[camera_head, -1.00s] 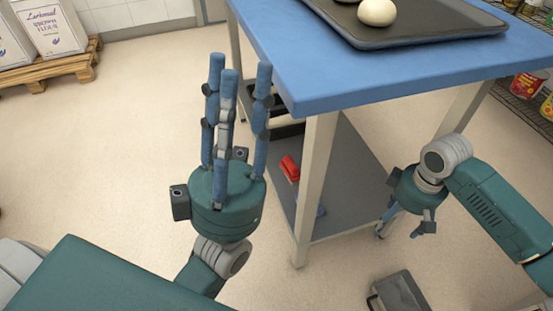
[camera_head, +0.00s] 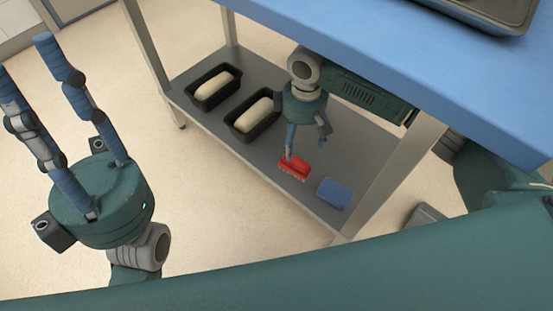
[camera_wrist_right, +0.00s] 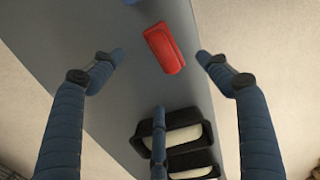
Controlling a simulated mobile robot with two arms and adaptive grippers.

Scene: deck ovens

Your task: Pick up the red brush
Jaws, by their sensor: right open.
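The red brush (camera_head: 294,169) lies on the grey lower shelf (camera_head: 270,163) of the blue-topped table, its pale bristles showing along one edge. My right gripper (camera_head: 305,140) hangs just above and behind it, under the tabletop. In the right wrist view the red brush (camera_wrist_right: 165,48) lies between and slightly beyond the spread fingertips of this gripper (camera_wrist_right: 157,72), which is open and empty. Whether a finger touches the brush cannot be told. My left gripper (camera_head: 60,70) is raised at the left of the head view, away from the table, with its fingers straight, apart and empty.
A blue block-like item (camera_head: 333,193) lies right of the brush near the shelf end. Two black pans (camera_head: 236,122) with pale dough stand on the shelf to the left. The tabletop (camera_head: 350,45) is overhead, and a table leg (camera_head: 405,165) stands at right.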

